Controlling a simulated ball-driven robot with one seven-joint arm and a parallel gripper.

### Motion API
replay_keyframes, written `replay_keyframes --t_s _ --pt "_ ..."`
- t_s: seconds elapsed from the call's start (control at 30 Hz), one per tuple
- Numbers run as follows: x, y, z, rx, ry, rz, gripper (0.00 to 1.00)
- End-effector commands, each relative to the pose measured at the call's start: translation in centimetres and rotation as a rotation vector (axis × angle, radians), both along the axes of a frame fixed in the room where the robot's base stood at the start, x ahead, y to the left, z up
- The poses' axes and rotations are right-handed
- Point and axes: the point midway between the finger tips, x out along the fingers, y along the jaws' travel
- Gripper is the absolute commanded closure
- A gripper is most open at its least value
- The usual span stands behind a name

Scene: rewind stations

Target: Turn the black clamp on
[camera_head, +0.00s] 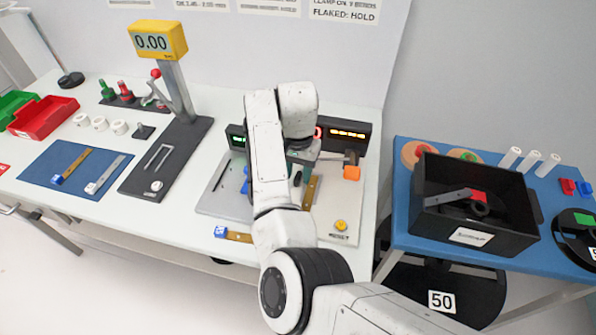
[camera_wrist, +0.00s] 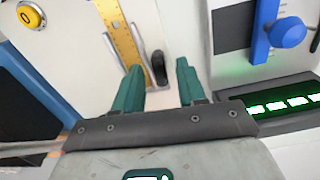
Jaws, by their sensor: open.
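The black clamp (camera_wrist: 158,66) shows in the wrist view as a small dark upright lever beside a yellow ruler-like strip (camera_wrist: 122,35). In the head view a small dark part (camera_head: 297,178), apparently the same clamp, shows beside the brown strip, just right of my arm. My gripper (camera_wrist: 158,77) is open, its two green fingers apart. My arm covers much of the station in the head view.
A blue clamp knob (camera_wrist: 286,33) stands right in the wrist view, above a lit green display (camera_wrist: 285,103). A yellow button (camera_head: 341,225) sits at the station's front right. A black bin (camera_head: 530,200) stands on the blue side table.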

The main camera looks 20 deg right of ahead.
Motion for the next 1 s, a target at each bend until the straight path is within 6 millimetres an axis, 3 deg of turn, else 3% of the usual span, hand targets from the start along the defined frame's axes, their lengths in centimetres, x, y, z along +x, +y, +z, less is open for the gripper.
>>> replay_keyframes --t_s 0.37,0.8,1.0 --pt "0.0 -0.03 -0.68 0.0 -0.001 -0.001 0.6" --pt "0.0 -0.03 -0.66 -0.001 -0.001 -0.001 1.0" --pt "0.0 -0.03 -0.65 -0.001 -0.001 -0.001 1.0"
